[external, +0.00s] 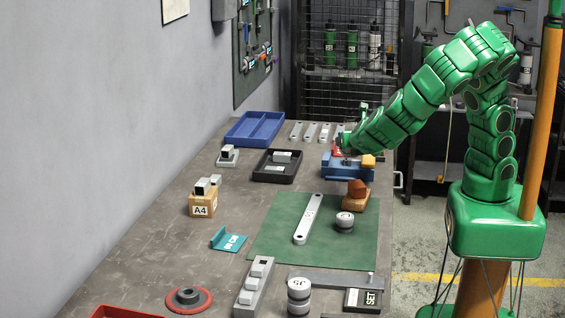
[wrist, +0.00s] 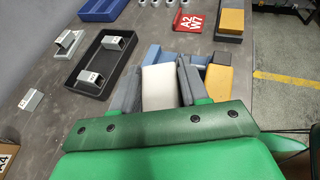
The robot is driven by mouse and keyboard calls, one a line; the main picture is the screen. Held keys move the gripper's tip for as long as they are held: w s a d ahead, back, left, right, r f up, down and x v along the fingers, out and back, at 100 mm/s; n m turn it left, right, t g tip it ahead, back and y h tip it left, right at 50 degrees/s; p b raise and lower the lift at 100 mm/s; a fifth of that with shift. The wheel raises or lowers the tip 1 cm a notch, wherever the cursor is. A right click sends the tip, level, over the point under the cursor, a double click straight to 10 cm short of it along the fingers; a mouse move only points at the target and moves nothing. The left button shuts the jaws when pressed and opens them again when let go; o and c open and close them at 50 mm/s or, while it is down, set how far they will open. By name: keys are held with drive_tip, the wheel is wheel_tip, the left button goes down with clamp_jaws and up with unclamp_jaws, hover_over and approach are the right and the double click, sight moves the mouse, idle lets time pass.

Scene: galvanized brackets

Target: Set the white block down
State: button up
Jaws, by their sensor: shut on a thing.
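My gripper (wrist: 159,72) is shut on the white block (wrist: 158,90), which sits between its two grey fingers in the wrist view. In the external view my gripper (external: 346,147) is low at the back right of the bench, at the blue vise (external: 343,171). Parts of the blue vise (wrist: 152,54) show just beyond the block in the wrist view. The white block cannot be made out in the external view. I cannot tell whether its underside touches anything.
A yellow block (wrist: 217,84) is close right of my fingers. A red A2 W7 tag (wrist: 188,22) lies beyond. Left are a black tray (external: 277,166) with metal pieces and a blue tray (external: 255,129). A green mat (external: 275,235) with a long bar (external: 308,219) is in front.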

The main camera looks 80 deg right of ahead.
drive_tip(key=w+f, duration=0.2)
drive_tip(key=w, duration=0.1)
drive_tip(key=w+f, duration=0.2)
drive_tip(key=w, duration=0.1)
drive_tip(key=w+f, duration=0.3)
drive_tip(key=shift+w+f, duration=0.75)
drive_tip(key=shift+f, duration=1.5)
drive_tip(key=o, duration=1.1)
drive_tip(key=shift+v, duration=6.05)
